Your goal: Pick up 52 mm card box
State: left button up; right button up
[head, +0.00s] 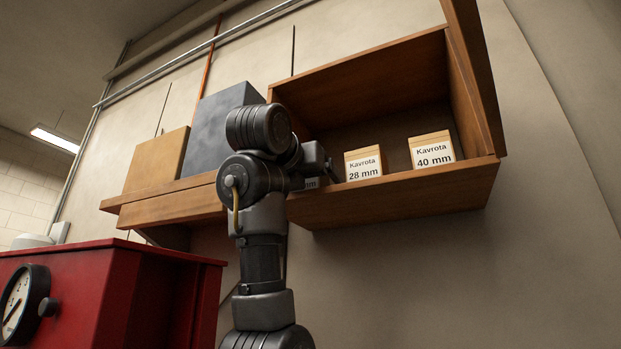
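The open wooden cabinet holds small tan card boxes with white labels. One label, low at the cabinet's left end, shows only "mm" (311,184); its number and most of its box are hidden behind my arm and gripper. The 28 mm box (364,164) and the 40 mm box (432,149) stand to its right, labels facing me. My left gripper (329,172) is at the cabinet's front opening, in front of the partly hidden box and just left of the 28 mm box. Its fingers are small and dark, and their opening and any contact cannot be made out. My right gripper is not in view.
The cabinet (410,196) has a raised front lip and a door (473,75) standing open at its right. Left of it, a shelf (170,208) carries a tan box (155,160) and a grey box (212,130). A red cabinet with a gauge (75,290) stands lower left.

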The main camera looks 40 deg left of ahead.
pick_arm(q)
jog(key=shift+s+d+r, duration=0.1)
jog(key=shift+s+d, duration=0.05)
jog(key=shift+s, duration=0.1)
jog(key=shift+c, duration=1)
jog(key=c, duration=1.1)
jog(key=shift+o, duration=0.2)
jog(key=shift+w+r, duration=0.1)
jog(key=shift+r, duration=0.7)
jog(key=s+d+r+p, duration=0.1)
jog(key=s+d+r, duration=0.2)
jog(key=s+r, duration=0.8)
jog(key=s, duration=0.2)
jog(key=shift+s+d+r, duration=0.15)
jog(key=shift+s+r, duration=0.05)
jog(key=shift+s, duration=0.2)
